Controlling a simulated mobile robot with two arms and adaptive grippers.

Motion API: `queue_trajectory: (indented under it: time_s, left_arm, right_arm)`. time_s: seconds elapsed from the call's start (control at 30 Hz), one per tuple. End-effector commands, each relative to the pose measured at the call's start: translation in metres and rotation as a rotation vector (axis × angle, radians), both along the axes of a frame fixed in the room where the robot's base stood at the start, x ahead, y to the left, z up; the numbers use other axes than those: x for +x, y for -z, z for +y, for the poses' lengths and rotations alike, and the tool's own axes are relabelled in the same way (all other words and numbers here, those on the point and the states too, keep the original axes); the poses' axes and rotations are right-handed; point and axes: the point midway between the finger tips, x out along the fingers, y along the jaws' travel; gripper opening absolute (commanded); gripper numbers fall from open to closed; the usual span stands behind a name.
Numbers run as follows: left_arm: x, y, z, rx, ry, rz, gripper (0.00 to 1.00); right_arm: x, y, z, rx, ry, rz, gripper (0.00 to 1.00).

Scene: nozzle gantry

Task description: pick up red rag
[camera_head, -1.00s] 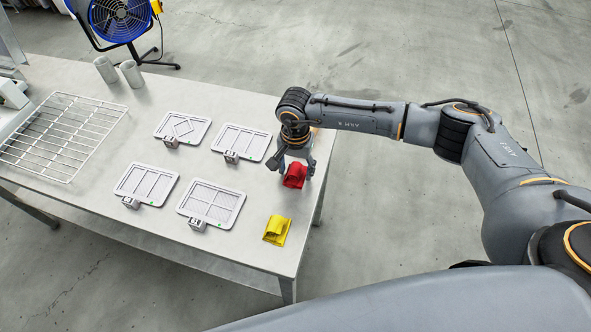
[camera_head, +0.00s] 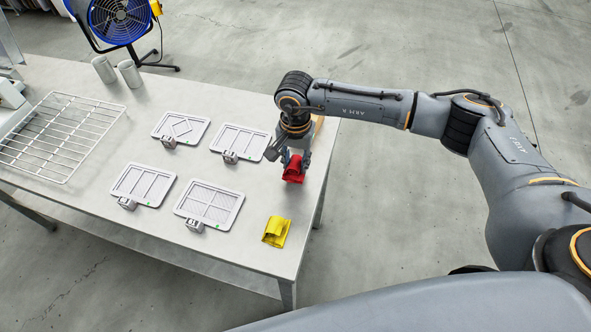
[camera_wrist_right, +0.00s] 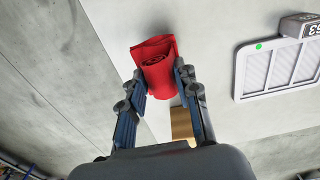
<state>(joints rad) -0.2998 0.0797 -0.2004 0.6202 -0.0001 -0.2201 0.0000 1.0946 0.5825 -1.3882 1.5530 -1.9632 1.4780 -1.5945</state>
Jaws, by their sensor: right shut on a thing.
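The red rag (camera_head: 293,171) is rolled up and sits between the fingers of my right gripper (camera_head: 296,160), near the right edge of the table. In the right wrist view the rag (camera_wrist_right: 157,63) shows its spiral end and is pinched between the two fingertips of the right gripper (camera_wrist_right: 160,80). Whether the rag still touches the tabletop I cannot tell for sure. My left gripper is not in view.
A folded yellow rag (camera_head: 276,231) lies on the table (camera_head: 230,265) near the front right corner. Several white framed panels with small tags, such as this one (camera_head: 209,204), lie in the middle. A wire rack (camera_head: 58,137) is at left. Two grey cylinders (camera_head: 130,74) stand behind.

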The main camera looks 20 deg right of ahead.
Motion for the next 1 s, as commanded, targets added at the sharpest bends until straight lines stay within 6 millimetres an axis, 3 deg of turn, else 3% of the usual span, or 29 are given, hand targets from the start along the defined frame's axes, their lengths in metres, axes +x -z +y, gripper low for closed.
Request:
queue_trajectory:
  time_s: [0.27, 0.43, 0.6, 1.0]
  left_arm:
    - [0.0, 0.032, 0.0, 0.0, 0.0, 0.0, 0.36]
    - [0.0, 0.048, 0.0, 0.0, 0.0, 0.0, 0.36]
    - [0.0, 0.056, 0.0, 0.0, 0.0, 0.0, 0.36]
    - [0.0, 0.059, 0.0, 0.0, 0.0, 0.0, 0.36]
  right_arm:
    - [-0.041, -0.061, 0.034, 0.001, -0.009, -0.008, 0.0]
    - [-0.075, -0.077, 0.062, 0.002, -0.009, -0.005, 0.0]
    - [-0.096, -0.092, 0.079, 0.001, -0.006, -0.004, 0.0]
    - [-0.109, -0.101, 0.089, 0.0, 0.0, -0.001, 0.0]
